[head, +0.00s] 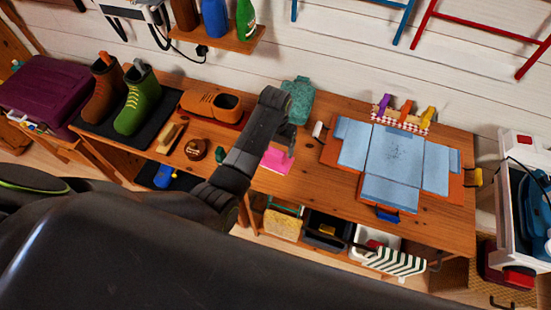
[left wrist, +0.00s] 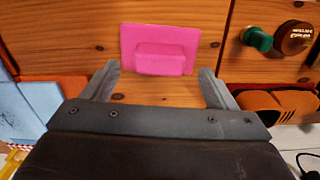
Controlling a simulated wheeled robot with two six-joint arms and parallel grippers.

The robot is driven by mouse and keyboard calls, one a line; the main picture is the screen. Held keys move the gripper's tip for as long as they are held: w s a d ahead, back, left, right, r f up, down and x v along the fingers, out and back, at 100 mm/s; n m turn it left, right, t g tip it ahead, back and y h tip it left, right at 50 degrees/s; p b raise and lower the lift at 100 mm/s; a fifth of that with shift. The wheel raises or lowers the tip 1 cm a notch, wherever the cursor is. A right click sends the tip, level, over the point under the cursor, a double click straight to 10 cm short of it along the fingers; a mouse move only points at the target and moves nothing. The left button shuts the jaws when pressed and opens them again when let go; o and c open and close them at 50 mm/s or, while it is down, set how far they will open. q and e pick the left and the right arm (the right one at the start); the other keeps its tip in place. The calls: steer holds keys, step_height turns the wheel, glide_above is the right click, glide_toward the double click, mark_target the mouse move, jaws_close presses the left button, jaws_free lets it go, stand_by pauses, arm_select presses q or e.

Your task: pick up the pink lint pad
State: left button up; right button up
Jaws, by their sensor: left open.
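The pink lint pad (head: 277,160) lies flat on the wooden bench top, left of the blue cloth. In the left wrist view the pad (left wrist: 160,48) is a pink rectangle with a raised block on its lower half. My left gripper (left wrist: 159,76) is open and empty, its two fingers spread wider than the block. The pad shows beyond and between the fingertips, with no visible contact. In the head view the left gripper (head: 289,146) hangs over the bench close to the pad. My right gripper is not in view.
A green knob-like item (left wrist: 258,39) and a brown round tin (left wrist: 293,38) lie beside the pad. The unfolded blue cloth (head: 395,150) lies on an orange board to the right. Orange shoes (head: 212,103) and boots (head: 137,100) stand left. Bare wood surrounds the pad.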

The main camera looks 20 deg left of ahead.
mark_target(276, 152)
arm_select(q)
steer(key=shift+s+f+p, duration=0.1)
steer(key=shift+f+p, duration=0.2)
steer(key=shift+f, duration=1.85)
steer(key=c, duration=1.1)
steer(key=shift+r+b, duration=0.65)
steer(key=shift+r, duration=4.45)
steer(key=o, duration=0.4)
steer(key=shift+c, duration=1.3)
steer(key=shift+f, duration=0.1)
